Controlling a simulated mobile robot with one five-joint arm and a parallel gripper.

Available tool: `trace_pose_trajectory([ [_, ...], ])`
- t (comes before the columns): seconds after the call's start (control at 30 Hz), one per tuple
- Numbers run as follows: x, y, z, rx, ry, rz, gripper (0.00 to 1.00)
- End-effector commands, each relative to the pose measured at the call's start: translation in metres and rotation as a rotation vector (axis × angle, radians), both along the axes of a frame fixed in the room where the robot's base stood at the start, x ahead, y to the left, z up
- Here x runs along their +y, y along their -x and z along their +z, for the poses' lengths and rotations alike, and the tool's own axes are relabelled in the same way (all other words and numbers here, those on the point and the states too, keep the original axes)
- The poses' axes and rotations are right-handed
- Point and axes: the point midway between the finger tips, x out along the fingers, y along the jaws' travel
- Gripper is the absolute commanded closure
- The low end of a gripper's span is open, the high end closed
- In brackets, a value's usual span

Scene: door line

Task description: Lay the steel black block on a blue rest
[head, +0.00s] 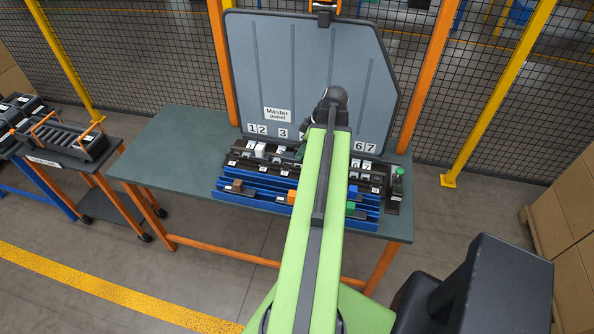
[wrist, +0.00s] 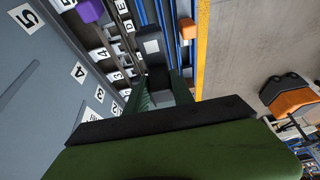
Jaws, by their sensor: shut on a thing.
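In the wrist view my gripper (wrist: 163,92) has its two green fingers shut on a dark block (wrist: 155,76), black with a grey part at its far end; I take it for the steel black block. The fingers hide part of it. It is over the dark racks beside the blue rests (wrist: 166,28); I cannot tell whether it touches anything below. In the head view my arm hides the block and most of my gripper. The blue rests (head: 262,202) run along the front of the table there.
A purple block (wrist: 89,11) stands near the number labels. The grey master panel (head: 285,70) rises behind. The table's left part (head: 170,150) is clear.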

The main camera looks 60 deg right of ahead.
Motion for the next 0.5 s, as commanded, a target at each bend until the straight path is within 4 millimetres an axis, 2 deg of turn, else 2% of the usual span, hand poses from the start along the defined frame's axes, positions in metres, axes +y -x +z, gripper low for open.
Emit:
trace_pose_trajectory([
  [0.07,0.000,-0.001,-0.002,0.000,0.000,0.001,1.00],
  [0.17,0.000,-0.001,-0.016,0.000,0.000,0.000,1.00],
  [0.27,0.000,-0.001,-0.044,0.000,0.000,-0.002,1.00],
  [0.4,0.001,-0.003,-0.090,0.000,0.001,-0.006,1.00],
  [0.5,0.002,-0.004,-0.112,0.000,0.001,-0.007,1.00],
])
